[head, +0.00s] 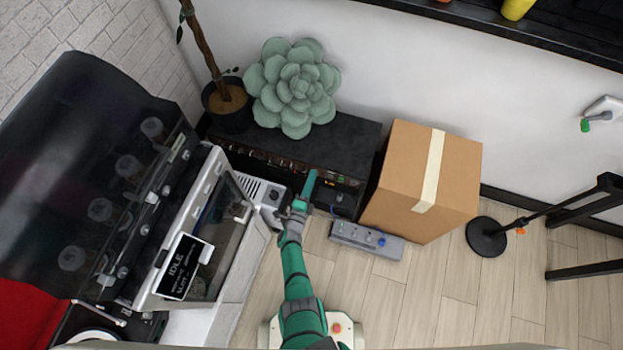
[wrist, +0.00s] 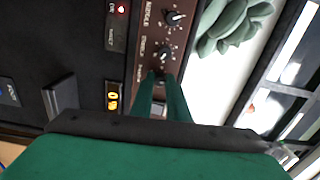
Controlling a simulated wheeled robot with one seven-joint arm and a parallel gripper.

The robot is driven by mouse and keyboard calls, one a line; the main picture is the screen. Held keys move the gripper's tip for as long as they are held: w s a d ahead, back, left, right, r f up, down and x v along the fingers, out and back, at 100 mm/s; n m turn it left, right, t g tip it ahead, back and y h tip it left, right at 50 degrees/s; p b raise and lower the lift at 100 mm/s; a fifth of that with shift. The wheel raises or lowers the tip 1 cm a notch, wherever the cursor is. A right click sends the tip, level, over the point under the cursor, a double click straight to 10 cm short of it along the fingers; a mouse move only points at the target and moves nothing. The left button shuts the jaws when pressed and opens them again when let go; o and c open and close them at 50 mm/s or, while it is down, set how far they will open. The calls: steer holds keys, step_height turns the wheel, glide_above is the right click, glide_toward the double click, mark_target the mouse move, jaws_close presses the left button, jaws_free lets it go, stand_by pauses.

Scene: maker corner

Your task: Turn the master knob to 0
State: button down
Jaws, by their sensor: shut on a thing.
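In the wrist view my gripper (wrist: 160,86) points at a brown control panel (wrist: 139,42) with white-marked dark knobs in a row. Its two green fingers are closed on a knob (wrist: 158,75) below the other two, which I take as the master knob. The fingers hide most of this knob, so its pointer cannot be read, and its label is too small to read. An orange lit display (wrist: 112,97) sits left of the fingers; its digits are unclear. In the head view my gripper (head: 308,187) is at the front of the black amplifier-like cabinet (head: 345,147).
A cardboard box (head: 402,180) stands right of the cabinet. A grey pedal strip (head: 366,239) lies on the floor in front. A machine with an "IDLE" screen (head: 183,266) is at left. A succulent (head: 293,88) sits atop the cabinet.

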steer(key=shift+f+n, duration=0.1)
steer(key=shift+n, duration=14.6)
steer(key=shift+s, duration=0.1)
steer(key=c, duration=2)
jaws_free()
steer(key=shift+d, duration=0.1)
